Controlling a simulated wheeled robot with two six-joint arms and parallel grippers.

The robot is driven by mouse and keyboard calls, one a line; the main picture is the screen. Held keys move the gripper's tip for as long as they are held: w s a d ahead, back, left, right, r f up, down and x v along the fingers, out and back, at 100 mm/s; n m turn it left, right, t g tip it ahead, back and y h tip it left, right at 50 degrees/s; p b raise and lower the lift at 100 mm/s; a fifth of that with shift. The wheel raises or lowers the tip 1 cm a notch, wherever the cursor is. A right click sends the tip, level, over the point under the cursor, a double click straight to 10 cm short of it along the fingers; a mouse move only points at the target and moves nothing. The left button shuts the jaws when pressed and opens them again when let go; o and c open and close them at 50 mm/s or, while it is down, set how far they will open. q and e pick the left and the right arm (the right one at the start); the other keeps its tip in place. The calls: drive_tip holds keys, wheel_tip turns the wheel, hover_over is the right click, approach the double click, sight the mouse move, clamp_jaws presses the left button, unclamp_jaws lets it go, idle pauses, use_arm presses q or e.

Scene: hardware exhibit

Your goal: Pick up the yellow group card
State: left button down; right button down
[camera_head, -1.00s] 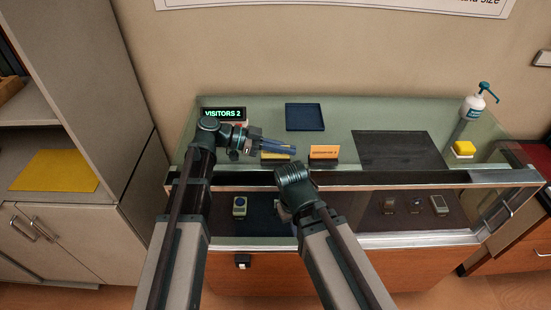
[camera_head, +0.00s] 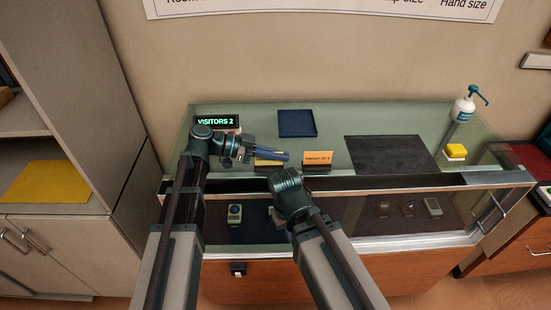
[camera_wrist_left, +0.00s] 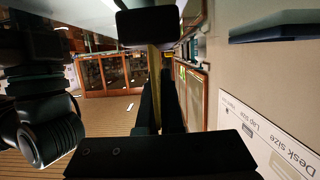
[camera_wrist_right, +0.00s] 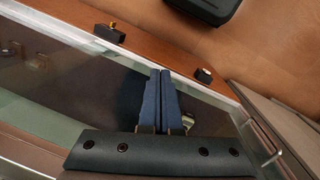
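The yellow group card (camera_head: 265,163) stands on the glass counter, partly hidden behind my left gripper (camera_head: 283,156). In the left wrist view my left gripper (camera_wrist_left: 160,95) has its dark fingers close together on either side of the card (camera_wrist_left: 155,65), which shows edge-on as a thin yellow strip. A black block, seemingly the card's base, is at the top of that view. My right gripper (camera_wrist_right: 165,85) is empty, its blue fingers together, over the counter's front; in the head view its fingers are mostly hidden by its own wrist.
An orange "GROUP OF 6" card (camera_head: 318,158) stands just right of the left gripper. Behind are a lit "VISITORS 2" sign (camera_head: 216,121) and a blue tray (camera_head: 297,124).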

use_arm(q)
wheel_tip(320, 180, up, 10)
drive_tip(key=p, duration=0.9)
drive_tip(key=shift+p, duration=0.4)
wheel_tip(320, 180, down, 6)
drive_tip(key=b, duration=0.6)
drive_tip(key=shift+r, duration=0.25)
